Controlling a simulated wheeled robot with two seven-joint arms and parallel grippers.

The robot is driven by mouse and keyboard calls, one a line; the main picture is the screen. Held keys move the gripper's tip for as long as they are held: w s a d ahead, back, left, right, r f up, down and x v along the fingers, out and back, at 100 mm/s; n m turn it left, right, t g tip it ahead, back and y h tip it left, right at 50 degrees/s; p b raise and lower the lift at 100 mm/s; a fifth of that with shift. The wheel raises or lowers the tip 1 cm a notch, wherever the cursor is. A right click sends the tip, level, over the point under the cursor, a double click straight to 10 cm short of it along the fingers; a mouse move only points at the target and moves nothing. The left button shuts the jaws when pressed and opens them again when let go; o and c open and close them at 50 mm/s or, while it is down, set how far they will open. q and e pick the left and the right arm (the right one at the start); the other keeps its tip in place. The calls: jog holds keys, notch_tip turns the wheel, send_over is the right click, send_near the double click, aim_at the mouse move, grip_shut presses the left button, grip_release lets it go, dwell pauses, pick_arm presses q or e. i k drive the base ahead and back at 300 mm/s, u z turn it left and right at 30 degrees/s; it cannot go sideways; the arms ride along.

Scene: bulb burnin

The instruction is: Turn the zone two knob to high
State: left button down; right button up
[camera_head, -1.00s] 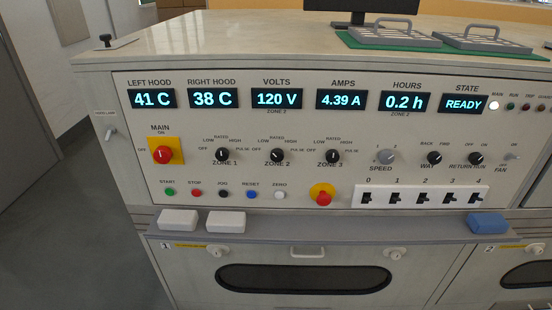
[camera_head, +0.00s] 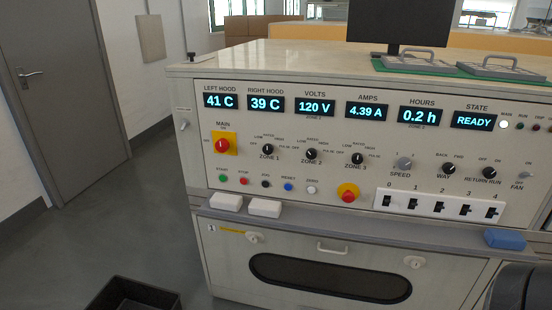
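The zone two knob (camera_head: 311,154) is a small black round knob in the middle of the panel's knob row. Labels for off, low, rated, high and pulse run around it. Its pointer is too small to read surely. The zone one knob (camera_head: 268,149) is to its left and the zone three knob (camera_head: 357,158) to its right. The volts display (camera_head: 315,107) above reads 120 V for zone 2, and the state display (camera_head: 473,121) reads READY. Neither gripper's fingers show, and nothing touches the knobs.
A red main switch (camera_head: 222,146) sits left of the knobs, and a red button on yellow (camera_head: 347,194) below. White blocks (camera_head: 264,208) and a blue block (camera_head: 505,239) lie on the ledge. A black bin (camera_head: 128,296) stands on the floor at lower left. A dark part intrudes at bottom right.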

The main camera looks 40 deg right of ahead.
aim_at(312, 154)
jog(key=u, duration=0.15)
jog(key=i, duration=0.9)
jog(key=z, duration=0.35)
